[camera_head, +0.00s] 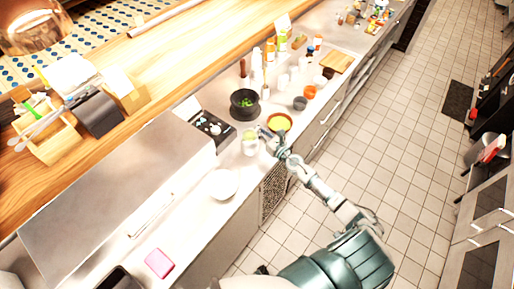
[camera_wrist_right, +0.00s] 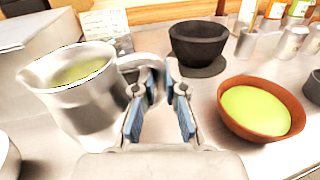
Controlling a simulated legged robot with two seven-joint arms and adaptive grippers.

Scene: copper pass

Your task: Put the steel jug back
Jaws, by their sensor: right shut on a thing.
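The steel jug (camera_head: 250,147) is at the counter's front part, with yellow-green liquid inside. In the right wrist view the jug (camera_wrist_right: 85,105) is at the left, close to upright, its spout to the left and its handle (camera_wrist_right: 153,66) to the right. My right gripper (camera_head: 268,136) is shut on the handle; its blue-padded fingers (camera_wrist_right: 160,105) show in the wrist view. I cannot tell whether the jug's base touches the counter. My left gripper is not in view.
A brown bowl of green liquid (camera_wrist_right: 262,108) stands right of the gripper. A black mortar (camera_wrist_right: 198,43) stands behind. A white bowl (camera_head: 222,184) is nearer on the counter. Cups and bottles crowd the far counter. A pink block (camera_head: 159,263) lies at the near end.

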